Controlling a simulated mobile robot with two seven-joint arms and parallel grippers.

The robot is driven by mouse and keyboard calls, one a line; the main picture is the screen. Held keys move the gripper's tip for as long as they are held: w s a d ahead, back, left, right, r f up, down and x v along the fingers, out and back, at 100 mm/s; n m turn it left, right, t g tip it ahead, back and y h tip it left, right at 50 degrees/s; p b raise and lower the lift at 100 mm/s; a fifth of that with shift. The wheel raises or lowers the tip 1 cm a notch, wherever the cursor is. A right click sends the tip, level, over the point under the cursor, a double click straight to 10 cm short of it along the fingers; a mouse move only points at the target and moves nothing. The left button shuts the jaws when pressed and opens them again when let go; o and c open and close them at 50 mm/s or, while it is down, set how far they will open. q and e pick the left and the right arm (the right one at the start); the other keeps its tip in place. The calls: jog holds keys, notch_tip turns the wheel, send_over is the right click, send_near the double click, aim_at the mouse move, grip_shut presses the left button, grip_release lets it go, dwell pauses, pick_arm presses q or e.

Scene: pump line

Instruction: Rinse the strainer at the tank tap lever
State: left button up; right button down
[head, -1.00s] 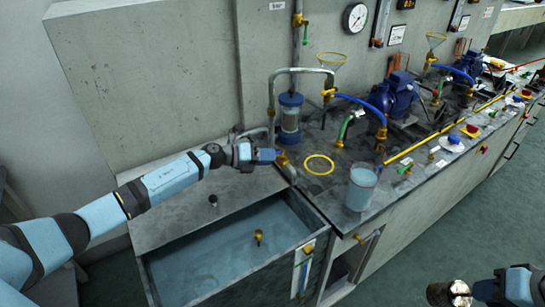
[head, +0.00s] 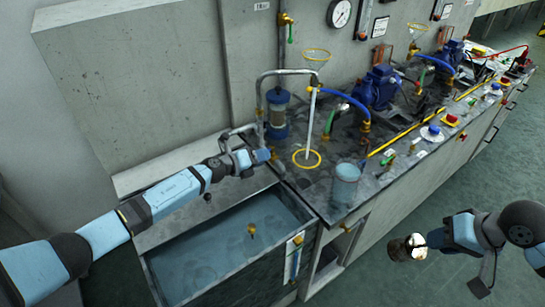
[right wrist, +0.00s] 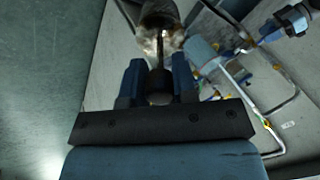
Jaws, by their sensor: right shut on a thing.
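My right gripper (head: 428,241) is shut on the strainer (head: 408,247), out over the floor to the right of the bench. A white stream of water (head: 310,115) falls from the raised spout to the yellow ring (head: 307,158) on the bench. The strainer is well away from the stream.
A clear beaker (head: 345,184) stands on the bench near its front edge, right of the ring. Blue pumps (head: 376,88) with blue hoses stand behind it. A strainer housing (head: 277,114) stands by the pipe. The floor at right is clear.

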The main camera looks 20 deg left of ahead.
pick_arm(q)
jog(key=v, duration=1.2)
jog(key=shift+r, duration=0.1)
